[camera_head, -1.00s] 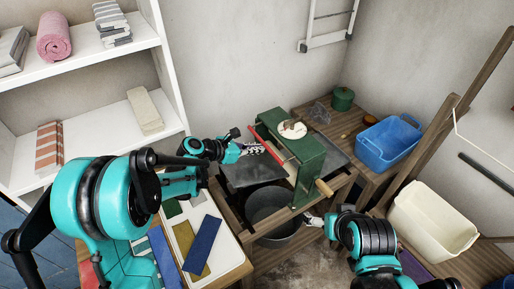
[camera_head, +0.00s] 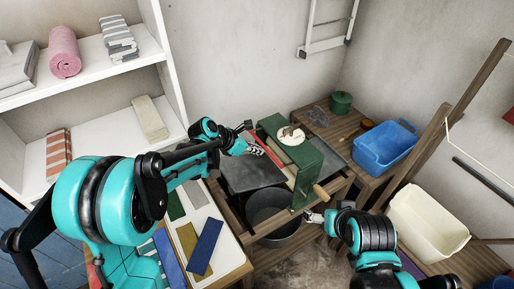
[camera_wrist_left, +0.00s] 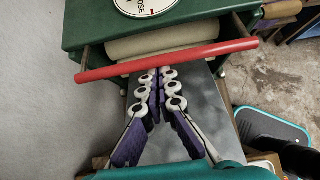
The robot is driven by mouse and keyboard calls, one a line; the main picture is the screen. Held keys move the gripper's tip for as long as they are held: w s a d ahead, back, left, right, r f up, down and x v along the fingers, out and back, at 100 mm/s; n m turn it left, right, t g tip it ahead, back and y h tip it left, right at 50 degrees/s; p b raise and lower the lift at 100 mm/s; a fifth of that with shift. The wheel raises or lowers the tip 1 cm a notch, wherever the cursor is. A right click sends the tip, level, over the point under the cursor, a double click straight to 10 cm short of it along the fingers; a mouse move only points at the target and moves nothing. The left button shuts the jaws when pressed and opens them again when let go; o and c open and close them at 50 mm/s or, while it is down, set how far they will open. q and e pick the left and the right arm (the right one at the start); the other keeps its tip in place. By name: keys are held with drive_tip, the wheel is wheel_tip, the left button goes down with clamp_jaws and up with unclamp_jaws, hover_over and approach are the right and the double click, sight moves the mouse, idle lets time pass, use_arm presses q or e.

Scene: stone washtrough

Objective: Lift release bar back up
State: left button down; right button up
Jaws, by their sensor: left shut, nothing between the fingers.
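The release bar (camera_wrist_left: 166,61) is a long red rod across the front of a green wringer (camera_head: 306,158), just in front of its pale roller (camera_wrist_left: 165,42). The red bar also shows in the head view (camera_head: 274,158), partly covered by my left gripper (camera_head: 261,149). In the left wrist view the left gripper (camera_wrist_left: 157,75) is shut and empty, its tips at the bar's near edge, about mid-length. I cannot tell whether they touch it. A round white label (camera_wrist_left: 146,4) sits on the wringer's top. My right gripper (camera_head: 312,216) is low by the wooden handle (camera_head: 320,191); its fingers are too small to read.
A dark bucket (camera_head: 271,208) stands under the wringer. A blue tub (camera_head: 386,148) and a cream tub (camera_head: 427,222) are to the right. A board with coloured strips (camera_head: 232,259) lies front left. White shelves (camera_head: 100,72) stand at the left wall.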

use_arm(q)
drive_tip(key=shift+d+r+p, duration=0.15)
drive_tip(key=shift+r+p, duration=0.2)
drive_tip(key=shift+r, duration=0.25)
use_arm(e)
drive_tip(key=shift+r, duration=0.55)
use_arm(q)
drive_tip(key=shift+w+d+r, duration=0.1)
drive_tip(key=shift+w+r, duration=0.05)
drive_tip(key=shift+r, duration=0.05)
use_arm(e)
drive_tip(key=shift+r, duration=0.1)
